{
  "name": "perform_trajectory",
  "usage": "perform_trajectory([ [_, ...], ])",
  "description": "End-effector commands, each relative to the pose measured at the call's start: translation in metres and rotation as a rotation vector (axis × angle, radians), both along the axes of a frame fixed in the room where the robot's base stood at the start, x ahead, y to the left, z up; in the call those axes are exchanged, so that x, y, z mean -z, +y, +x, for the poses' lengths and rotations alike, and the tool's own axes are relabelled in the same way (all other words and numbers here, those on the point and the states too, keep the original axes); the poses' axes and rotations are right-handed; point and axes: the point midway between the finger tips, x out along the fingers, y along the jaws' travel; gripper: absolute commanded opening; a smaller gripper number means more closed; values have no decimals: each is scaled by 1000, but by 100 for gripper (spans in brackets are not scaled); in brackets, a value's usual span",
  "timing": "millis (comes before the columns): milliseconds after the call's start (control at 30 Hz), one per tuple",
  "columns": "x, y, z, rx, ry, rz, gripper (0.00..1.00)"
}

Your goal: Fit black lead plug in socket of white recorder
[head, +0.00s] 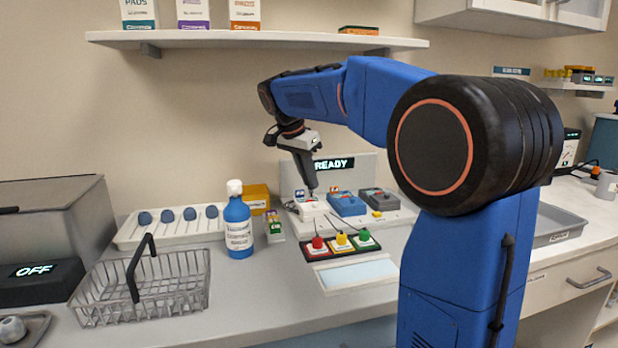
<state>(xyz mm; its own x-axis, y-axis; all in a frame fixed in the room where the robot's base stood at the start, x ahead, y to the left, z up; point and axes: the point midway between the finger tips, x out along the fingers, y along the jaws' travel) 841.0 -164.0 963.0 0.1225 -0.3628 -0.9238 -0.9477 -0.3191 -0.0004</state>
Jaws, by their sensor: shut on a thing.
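The white recorder (312,209) sits on a pale base on the counter, at the left of a row with a blue unit and a grey unit. My gripper (312,193) points down directly above the white recorder, with its fingertips at or just over its top. It is shut on a small dark thing, which I take to be the black lead plug; the plug is mostly hidden by the fingers. A thin dark lead shows near the recorder. I cannot tell whether the plug is in the socket, which is too small to make out.
The blue unit (347,204) and grey unit (379,200) stand close on the right. In front is a dark tray with red (318,243), yellow (341,240) and green (364,236) pieces. A blue bottle (238,228) and wire basket (180,290) stand left. A shelf (260,40) hangs above.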

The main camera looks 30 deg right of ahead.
Motion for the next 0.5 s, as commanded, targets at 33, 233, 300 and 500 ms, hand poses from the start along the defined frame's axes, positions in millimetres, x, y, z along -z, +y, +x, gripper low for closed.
perform_trajectory([
  [33, 1, 0, 0, 0, 0, 0, 0],
  [233, 3, 0, 0, 0, 1, 0, 0],
  [300, 4, 0, 0, 0, 1, 0, 0],
  [500, 6, 0, 0, 0, 1, 0, 0],
])
